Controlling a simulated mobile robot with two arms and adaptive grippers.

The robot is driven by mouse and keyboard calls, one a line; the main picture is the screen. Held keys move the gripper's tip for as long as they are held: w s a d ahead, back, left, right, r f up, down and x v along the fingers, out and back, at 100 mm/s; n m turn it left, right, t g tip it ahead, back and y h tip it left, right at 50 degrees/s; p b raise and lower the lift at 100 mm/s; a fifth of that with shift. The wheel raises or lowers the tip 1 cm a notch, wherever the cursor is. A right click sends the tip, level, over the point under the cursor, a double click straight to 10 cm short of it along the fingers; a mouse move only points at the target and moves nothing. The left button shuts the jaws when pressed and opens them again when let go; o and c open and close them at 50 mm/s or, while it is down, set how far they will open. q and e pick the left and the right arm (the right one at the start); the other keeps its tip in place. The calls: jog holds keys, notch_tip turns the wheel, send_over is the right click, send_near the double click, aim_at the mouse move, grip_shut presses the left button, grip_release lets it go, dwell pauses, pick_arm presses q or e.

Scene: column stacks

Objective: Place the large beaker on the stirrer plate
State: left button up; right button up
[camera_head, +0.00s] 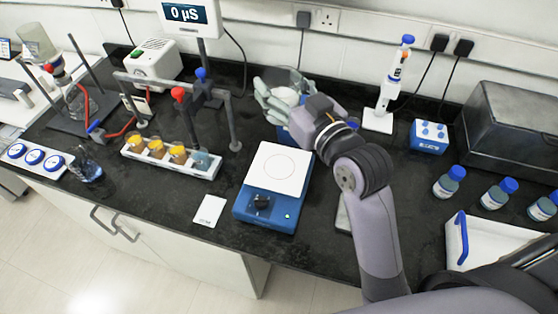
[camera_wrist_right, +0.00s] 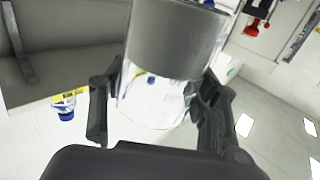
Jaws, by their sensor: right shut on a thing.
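The stirrer plate (camera_head: 278,170) is a blue unit with a flat white top and a dark knob in front. It stands in the middle of the black bench, its top empty. My right gripper (camera_head: 285,100) is behind it, above the rear of the bench. In the right wrist view, the gripper (camera_wrist_right: 157,100) is shut on the large beaker (camera_wrist_right: 152,104), a clear glass cylinder with a grey-looking upper part, with one finger on each side. In the head view the beaker is hard to make out among the gripper parts. My left gripper is not in view.
Right are a pipette stand (camera_head: 378,121), a blue box (camera_head: 429,137), blue-capped bottles (camera_head: 447,184) and a white tray (camera_head: 480,242).

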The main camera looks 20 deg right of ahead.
jog(key=shift+w+a+r, duration=0.1)
jog(key=shift+w+r, duration=0.05)
jog(key=shift+r, duration=0.6)
jog(key=shift+a, duration=0.1)
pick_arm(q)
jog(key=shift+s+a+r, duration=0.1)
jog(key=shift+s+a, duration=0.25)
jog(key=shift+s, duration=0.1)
pick_arm(e)
jog(key=shift+f, duration=9.85)
jog(key=shift+f, duration=0.15)
jog(key=o, duration=1.3)
jog(key=shift+o, duration=0.2)
